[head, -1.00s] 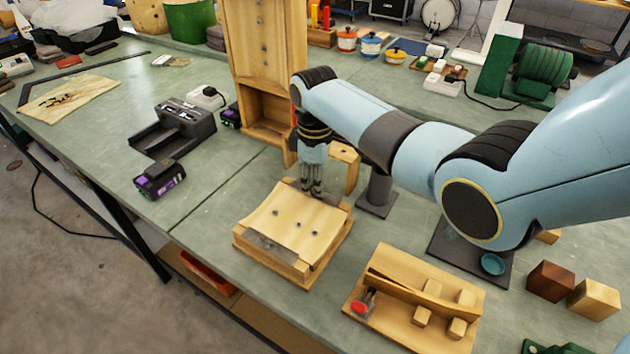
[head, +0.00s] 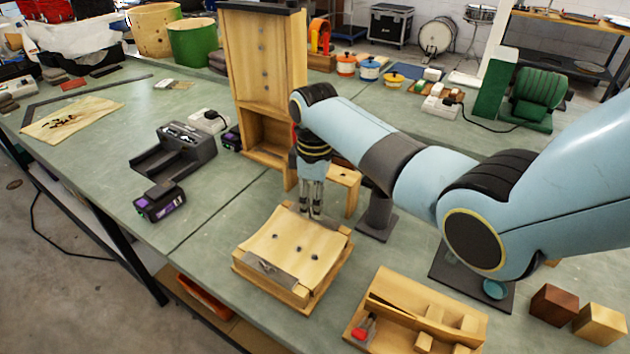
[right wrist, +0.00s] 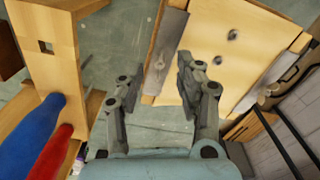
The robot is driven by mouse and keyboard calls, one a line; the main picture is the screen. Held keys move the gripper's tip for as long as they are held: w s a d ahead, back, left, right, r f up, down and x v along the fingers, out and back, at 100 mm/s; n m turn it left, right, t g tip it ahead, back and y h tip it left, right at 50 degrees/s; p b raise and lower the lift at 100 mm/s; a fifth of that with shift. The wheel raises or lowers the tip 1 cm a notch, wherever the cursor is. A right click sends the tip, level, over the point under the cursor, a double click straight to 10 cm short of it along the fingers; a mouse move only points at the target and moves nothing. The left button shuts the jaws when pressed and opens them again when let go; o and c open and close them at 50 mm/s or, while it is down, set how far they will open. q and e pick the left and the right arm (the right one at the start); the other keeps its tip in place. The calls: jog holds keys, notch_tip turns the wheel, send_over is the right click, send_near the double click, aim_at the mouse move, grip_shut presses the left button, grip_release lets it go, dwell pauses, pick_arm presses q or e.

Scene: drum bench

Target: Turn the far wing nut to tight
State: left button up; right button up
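A wooden press with a pale curved board (head: 291,245) and grey metal strips along its near and far edges sits on the bench in the head view. My right gripper (head: 311,214) points down at its far edge, fingertips close to the far strip. In the right wrist view its two fingers are apart (right wrist: 157,78), on either side of a grey metal strip (right wrist: 167,52) of the board (right wrist: 225,50). A small dark fitting shows on that strip between the fingers; I cannot make out the wing nut's shape or angle. My left gripper is out of view.
A tall wooden cabinet (head: 262,75) and a small wooden stand (head: 345,185) are just behind the gripper. A divided wooden tray (head: 405,290) lies to the near right.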

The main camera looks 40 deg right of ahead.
notch_tip(320, 180, up, 10)
dwell(0.3)
jog(key=shift+r, duration=0.1)
